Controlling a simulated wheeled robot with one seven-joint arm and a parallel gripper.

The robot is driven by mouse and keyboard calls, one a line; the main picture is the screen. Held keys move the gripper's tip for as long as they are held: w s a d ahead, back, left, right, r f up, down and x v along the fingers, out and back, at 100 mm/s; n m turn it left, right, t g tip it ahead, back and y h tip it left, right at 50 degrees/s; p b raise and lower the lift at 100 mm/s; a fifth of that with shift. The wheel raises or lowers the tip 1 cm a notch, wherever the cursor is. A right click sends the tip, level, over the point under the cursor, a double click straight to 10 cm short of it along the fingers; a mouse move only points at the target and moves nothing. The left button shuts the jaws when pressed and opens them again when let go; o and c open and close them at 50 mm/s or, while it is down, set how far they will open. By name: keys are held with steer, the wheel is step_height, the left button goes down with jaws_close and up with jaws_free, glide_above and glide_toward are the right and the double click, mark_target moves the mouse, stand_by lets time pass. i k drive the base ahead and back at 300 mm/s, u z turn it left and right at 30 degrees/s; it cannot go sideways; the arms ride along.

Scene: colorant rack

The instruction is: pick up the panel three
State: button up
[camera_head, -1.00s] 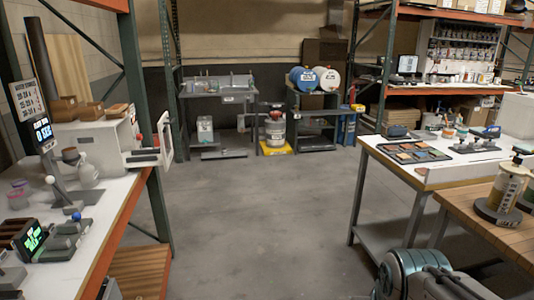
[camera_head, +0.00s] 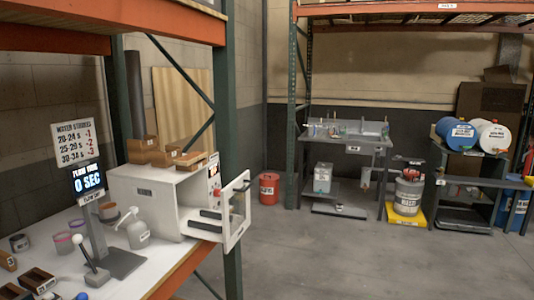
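I cannot single out panel three for sure. Several small brown wooden blocks (camera_head: 163,150) sit on top of a white box-shaped machine (camera_head: 157,195) on the left bench; marks on them are too small to read. Another small brown block (camera_head: 8,262) with a mark like a 3 lies at the bench's left edge. A tall tan wooden sheet (camera_head: 183,100) leans on the wall behind the bench. My gripper is not in view.
A sign with a timer display (camera_head: 88,182) reads 0 SEC. A sink (camera_head: 345,135) and drums (camera_head: 460,137) stand at the back. Grey floor (camera_head: 350,260) is clear.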

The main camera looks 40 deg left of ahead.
mark_target(188, 159)
steer(key=u, duration=0.25)
steer(key=i, duration=1.55)
steer(key=u, duration=1.45)
steer(key=i, duration=0.8)
steer(key=u, duration=0.9)
